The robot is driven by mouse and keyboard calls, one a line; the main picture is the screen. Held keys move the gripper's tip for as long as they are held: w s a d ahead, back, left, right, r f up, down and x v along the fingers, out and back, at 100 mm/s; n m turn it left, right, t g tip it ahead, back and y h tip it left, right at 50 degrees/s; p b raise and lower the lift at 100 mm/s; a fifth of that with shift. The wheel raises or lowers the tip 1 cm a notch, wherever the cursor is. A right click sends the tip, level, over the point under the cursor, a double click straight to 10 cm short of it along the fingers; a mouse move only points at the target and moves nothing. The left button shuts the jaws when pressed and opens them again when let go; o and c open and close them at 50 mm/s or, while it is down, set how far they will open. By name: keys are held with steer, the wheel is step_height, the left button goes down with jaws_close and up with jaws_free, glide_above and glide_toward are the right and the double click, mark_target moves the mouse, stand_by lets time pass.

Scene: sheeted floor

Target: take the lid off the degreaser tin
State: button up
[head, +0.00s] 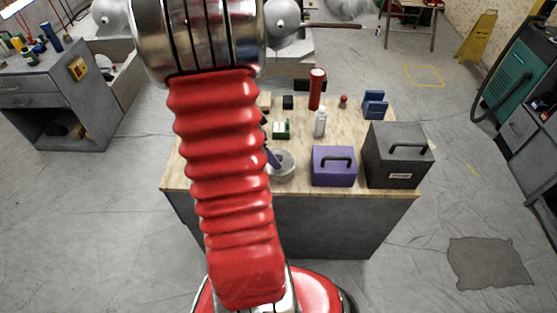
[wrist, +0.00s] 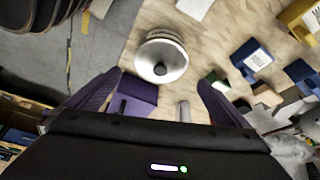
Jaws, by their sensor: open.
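A round silver tin, which I take for the degreaser tin (head: 284,170), stands at the front edge of the wooden bench top, partly hidden by my arm in the head view. In the wrist view the tin (wrist: 150,42) shows a pale round top, the lid (wrist: 172,62), with a dark knob at its middle. My gripper (wrist: 159,80) is open, its two purple fingers spread wide. The tin lies just beyond the fingertips in the picture, with nothing held. In the head view one finger of my gripper (head: 271,157) shows beside the tin; the rest is hidden.
A purple box (head: 333,167) and a larger dark grey box (head: 397,155) stand right of the tin. A white bottle (head: 320,122), a red cylinder (head: 317,88) and a blue holder (head: 375,105) stand farther back.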

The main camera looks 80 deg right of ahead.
steer(key=shift+x, duration=1.1)
steer(key=shift+x, duration=2.6)
steer(key=shift+d+r, duration=0.1)
steer(key=c, duration=0.8)
